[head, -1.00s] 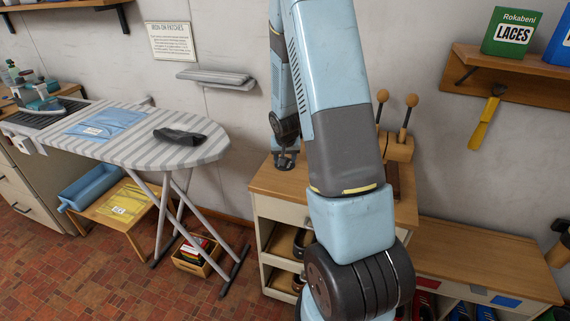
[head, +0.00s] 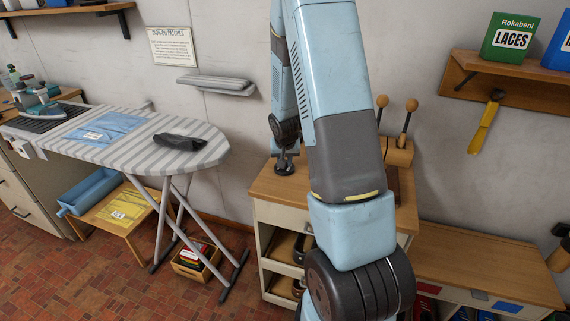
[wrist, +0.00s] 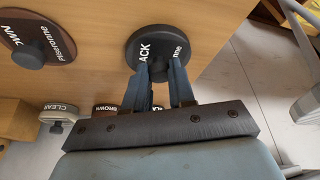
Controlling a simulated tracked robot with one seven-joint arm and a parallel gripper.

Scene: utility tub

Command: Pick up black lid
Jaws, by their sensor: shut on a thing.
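The black lid (wrist: 144,50) is a round dark disc with a knob and white lettering ending in "ACK". It shows in the wrist view, on or just over the wooden top. My gripper (wrist: 160,72) is shut on the black lid, with its two blue fingers at the knob. In the head view my gripper (head: 285,163) is small, at the wooden cabinet top behind my arm.
A brown lid (wrist: 38,38) lies left of the black lid. A tin marked CLEAR (wrist: 58,114) and one marked BROWN (wrist: 105,110) stand nearby. Wooden-handled tools (head: 409,115) stand in a block on the cabinet top (head: 275,187). A striped ironing board (head: 190,157) is at left.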

